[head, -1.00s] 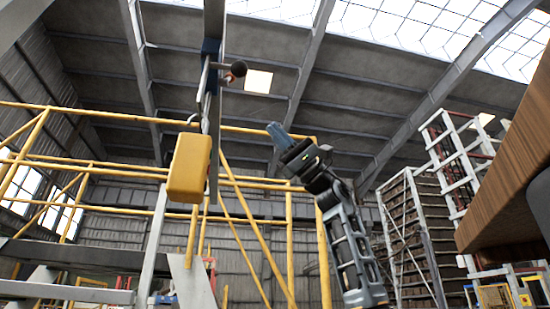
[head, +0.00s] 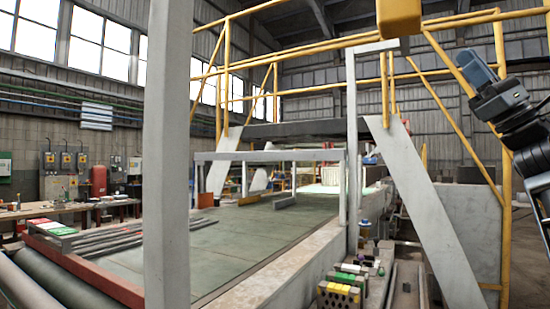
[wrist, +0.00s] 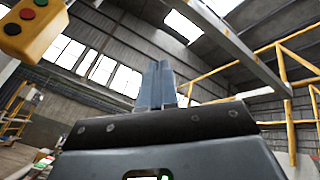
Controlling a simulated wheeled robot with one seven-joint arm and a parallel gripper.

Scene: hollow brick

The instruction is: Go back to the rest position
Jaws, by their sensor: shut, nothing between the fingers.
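My gripper (head: 460,62) is at the upper right of the head view, raised in the air with its arm along the right edge. In the wrist view, the two blue-grey fingers (wrist: 158,85) stand upright together, shut with nothing between them. A yellow control box (wrist: 36,28) with red, green and dark buttons is at the upper left of the wrist view, apart from the fingers. Its lower end (head: 398,16) shows at the top of the head view, left of my gripper.
Yellow railings (head: 505,150) stand behind my arm. A grey post (head: 168,150) and a slanted grey plate (head: 425,215) stand nearer. A long green-topped bed (head: 260,225) fills the middle. Blocks with holes (head: 340,294) sit low beside it. A workbench (head: 75,210) is at far left.

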